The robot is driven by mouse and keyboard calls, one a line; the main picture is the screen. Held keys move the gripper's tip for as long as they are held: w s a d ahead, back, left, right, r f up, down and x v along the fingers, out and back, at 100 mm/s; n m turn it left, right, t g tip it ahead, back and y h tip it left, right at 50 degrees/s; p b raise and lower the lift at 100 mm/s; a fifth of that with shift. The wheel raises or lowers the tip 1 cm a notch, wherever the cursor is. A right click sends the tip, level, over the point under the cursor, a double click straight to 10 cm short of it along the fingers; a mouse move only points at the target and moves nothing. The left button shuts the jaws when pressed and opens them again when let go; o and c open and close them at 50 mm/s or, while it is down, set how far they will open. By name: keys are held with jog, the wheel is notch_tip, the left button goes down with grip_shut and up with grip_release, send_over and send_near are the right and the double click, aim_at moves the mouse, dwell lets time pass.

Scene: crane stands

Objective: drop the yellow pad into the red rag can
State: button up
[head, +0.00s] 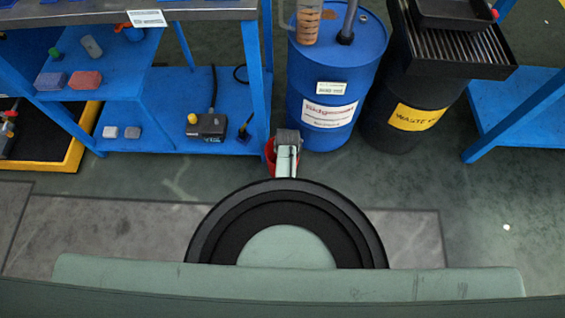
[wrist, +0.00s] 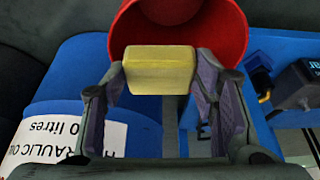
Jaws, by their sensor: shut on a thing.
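The yellow pad (wrist: 160,70) is a block held between the two fingers of my gripper (wrist: 162,82) in the wrist view. The red rag can (wrist: 222,32) is behind the pad in that view, with its open mouth facing the camera. The pad overlaps the lower part of the can's mouth, and I cannot tell how high above the rim it is. In the head view the red can (head: 269,157) is mostly hidden behind my arm, beside the blue shelf. The pad and fingertips cannot be made out there.
A blue drum (head: 322,85) stands right behind the can. A black waste drum (head: 402,112) with a grated tray on top stands to its right. The blue shelf (head: 165,118) at left holds several blocks and a dark device (head: 207,126). Floor at right is clear.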

jog(key=shift+f, duration=0.4)
jog(key=o, duration=1.1)
jog(key=shift+r, duration=0.1)
jog(key=v, duration=1.2)
